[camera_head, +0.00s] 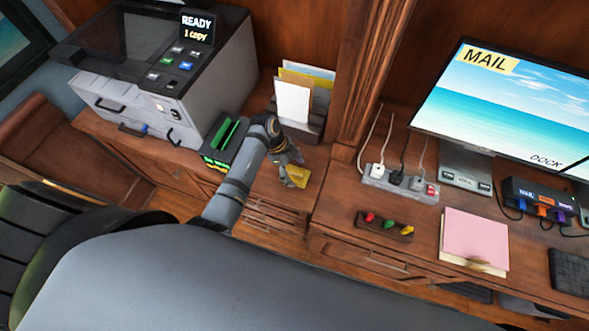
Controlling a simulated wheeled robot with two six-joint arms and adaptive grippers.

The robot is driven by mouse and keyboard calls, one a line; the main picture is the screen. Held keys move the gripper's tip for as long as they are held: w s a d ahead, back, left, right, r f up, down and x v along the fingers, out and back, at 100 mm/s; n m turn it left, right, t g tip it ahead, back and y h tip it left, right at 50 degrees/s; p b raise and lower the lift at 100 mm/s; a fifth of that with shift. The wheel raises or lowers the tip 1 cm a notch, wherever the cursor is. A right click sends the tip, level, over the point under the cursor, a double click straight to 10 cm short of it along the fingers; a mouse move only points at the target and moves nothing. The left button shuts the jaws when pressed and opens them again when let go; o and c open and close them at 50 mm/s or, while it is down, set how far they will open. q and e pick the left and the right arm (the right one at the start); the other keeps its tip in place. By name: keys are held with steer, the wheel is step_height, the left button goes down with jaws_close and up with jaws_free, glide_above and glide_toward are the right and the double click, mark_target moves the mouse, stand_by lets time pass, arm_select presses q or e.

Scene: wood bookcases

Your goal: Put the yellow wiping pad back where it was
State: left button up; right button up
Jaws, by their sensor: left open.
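The yellow wiping pad (300,176) is a small yellow piece on the wooden cabinet top, in front of the paper holder. My left gripper (291,177) is open, with its fingers pointing down right beside the pad and partly in front of it. I cannot tell whether a finger touches the pad. A black and green box (212,158) stands left of my left forearm, against the printer side. My right gripper is out of view.
A grey printer (196,90) stands at the left, and a holder with papers (293,103) stands behind the gripper. To the right are a power strip (398,184), a tray with coloured pieces (386,227), a pink folder (474,240) and a monitor (510,105).

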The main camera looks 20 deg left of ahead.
arm_select(q)
steer(key=shift+r, duration=0.1)
steer(key=v, duration=1.2)
steer(key=shift+b, duration=0.4)
